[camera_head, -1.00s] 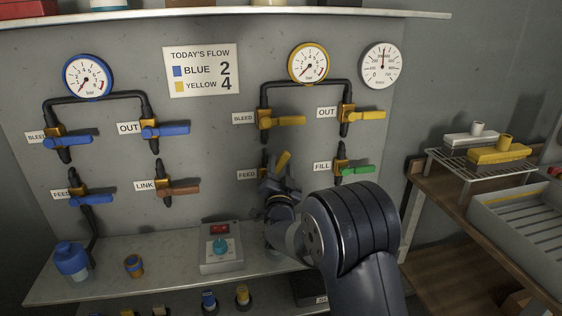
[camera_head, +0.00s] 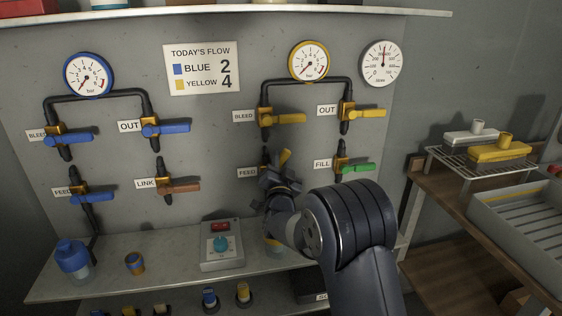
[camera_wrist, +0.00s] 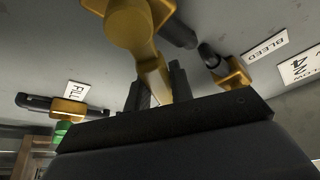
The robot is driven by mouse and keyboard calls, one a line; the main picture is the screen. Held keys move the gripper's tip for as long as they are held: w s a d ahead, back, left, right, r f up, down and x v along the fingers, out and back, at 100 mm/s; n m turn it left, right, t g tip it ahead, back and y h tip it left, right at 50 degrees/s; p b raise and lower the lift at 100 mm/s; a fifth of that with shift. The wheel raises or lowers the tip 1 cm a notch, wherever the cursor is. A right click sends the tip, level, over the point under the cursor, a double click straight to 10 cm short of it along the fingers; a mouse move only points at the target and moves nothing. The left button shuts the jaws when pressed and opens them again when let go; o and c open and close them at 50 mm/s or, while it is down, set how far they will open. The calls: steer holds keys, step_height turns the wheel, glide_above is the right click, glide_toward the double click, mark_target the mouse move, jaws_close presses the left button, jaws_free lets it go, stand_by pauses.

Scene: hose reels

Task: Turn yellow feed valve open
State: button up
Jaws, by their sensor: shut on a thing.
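The yellow feed valve's handle (camera_head: 285,156) shows above my gripper (camera_head: 283,176) in the head view, tilted up and to the right. The valve body beside the FEED label (camera_head: 247,173) is mostly hidden by my gripper. In the wrist view, the yellow handle (camera_wrist: 150,68) runs from the brass-coloured valve body (camera_wrist: 128,22) down between the dark fingers of my gripper (camera_wrist: 158,92). The gripper is shut on the handle.
The yellow BLEED valve (camera_head: 283,118) is just above, and the green FILL valve (camera_head: 355,168) is to the right. A shelf below holds a grey box with a teal knob (camera_head: 221,246). A wooden bench (camera_head: 440,215) stands at right.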

jaws_close()
steer(key=shift+a+f+n+b, duration=0.1)
steer(key=shift+n+b, duration=0.2)
steer(key=shift+b, duration=0.2)
steer(key=n+b, duration=0.1)
steer(key=n+y+b, duration=0.1)
steer(key=b, duration=0.1)
steer(key=shift+s+a+y, duration=0.2)
steer(key=shift+a+y, duration=0.1)
steer(key=shift+a, duration=0.1)
steer(key=a+n+y+b, duration=0.1)
steer(key=n+b, duration=0.1)
steer(key=r+n+y+b, duration=0.1)
steer(key=n+b, duration=0.1)
steer(key=n, duration=0.1)
steer(key=a+n+y+b, duration=0.1)
steer(key=n, duration=0.1)
steer(key=shift+s+a+r+b, duration=0.15)
steer(key=shift+s+a+b, duration=0.2)
steer(key=shift+b, duration=0.05)
steer(key=shift+n+y, duration=0.3)
steer(key=shift+y, duration=0.1)
steer(key=o, duration=0.8)
jaws_free()
